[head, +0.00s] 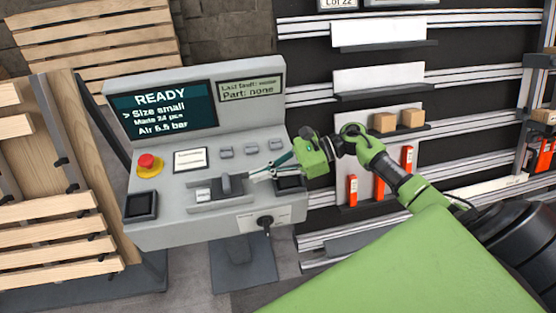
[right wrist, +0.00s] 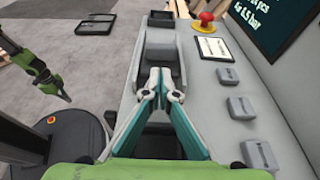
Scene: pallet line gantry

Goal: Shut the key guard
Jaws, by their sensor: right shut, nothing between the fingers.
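The grey console (head: 215,165) stands in the middle of the head view. A grey sliding block with a dark raised grip (head: 228,185) sits on a pale track on its sloped top; I take it as the key guard, though no label confirms this. A black key switch (head: 266,222) is on the front face, below and right of it. My right gripper (head: 264,172) is shut and empty, just right of the block. In the right wrist view its tips (right wrist: 161,84) are at the block's (right wrist: 160,68) near end; contact is unclear. My left gripper (right wrist: 58,88) shows at the left there, its fingers unclear.
A red stop button (head: 148,163), a white label card (head: 190,159) and several grey switches (head: 225,151) are on the console. The screen (head: 163,107) reads READY. Wooden pallets (head: 55,225) stand left; a rack with small boxes (head: 385,122) stands right.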

